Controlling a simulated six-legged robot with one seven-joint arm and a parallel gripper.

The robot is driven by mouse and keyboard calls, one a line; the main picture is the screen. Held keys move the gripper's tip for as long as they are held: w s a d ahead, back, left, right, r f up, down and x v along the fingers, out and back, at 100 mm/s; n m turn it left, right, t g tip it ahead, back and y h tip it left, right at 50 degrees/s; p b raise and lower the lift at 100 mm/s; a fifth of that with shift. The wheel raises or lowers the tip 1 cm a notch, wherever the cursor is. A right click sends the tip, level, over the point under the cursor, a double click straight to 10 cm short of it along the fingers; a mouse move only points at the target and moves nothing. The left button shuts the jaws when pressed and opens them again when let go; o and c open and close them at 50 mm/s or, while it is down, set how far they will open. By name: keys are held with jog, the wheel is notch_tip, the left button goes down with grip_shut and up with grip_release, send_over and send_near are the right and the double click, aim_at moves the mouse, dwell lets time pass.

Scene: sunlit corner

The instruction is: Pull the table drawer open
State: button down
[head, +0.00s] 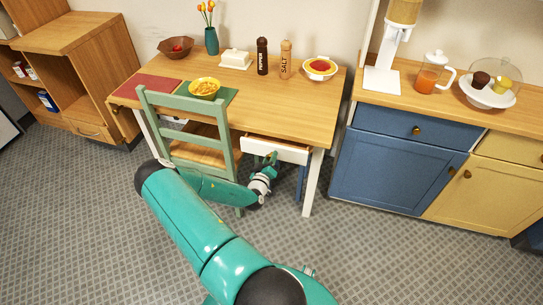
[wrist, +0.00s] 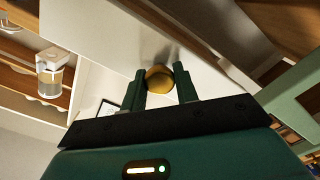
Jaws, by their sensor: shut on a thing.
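The wooden table (head: 307,101) has a white drawer (head: 290,153) under its front edge, at the right. The drawer front appears to stand a little out from under the tabletop; how far is hard to tell. My gripper (head: 271,159) is at the drawer front, low beside the chair. In the wrist view, the two green fingers of my gripper (wrist: 160,89) are on either side of a round brass knob (wrist: 158,77) on the white drawer front (wrist: 108,38). They are shut on the knob. In the head view the knob is hidden by my gripper.
A green chair (head: 184,103) stands close at the left of my forearm. A bowl (head: 205,87), vase (head: 211,40), pepper mill (head: 262,56) and salt mill (head: 285,59) stand on the tabletop. A blue and yellow cabinet (head: 385,176) is at the right. The floor in front is clear.

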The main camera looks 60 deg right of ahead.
jog(key=s+a, duration=0.2)
jog(key=a, duration=0.9)
jog(key=s+a, duration=0.1)
jog(key=a, duration=1.1)
jog(key=shift+s, duration=0.35)
jog(key=c, duration=1.3)
grip_release()
jog(key=shift+c, duration=0.2)
jog(key=shift+a, duration=0.1)
jog(key=s+a, duration=0.2)
jog(key=a, duration=1.1)
jog(key=shift+a, duration=0.3)
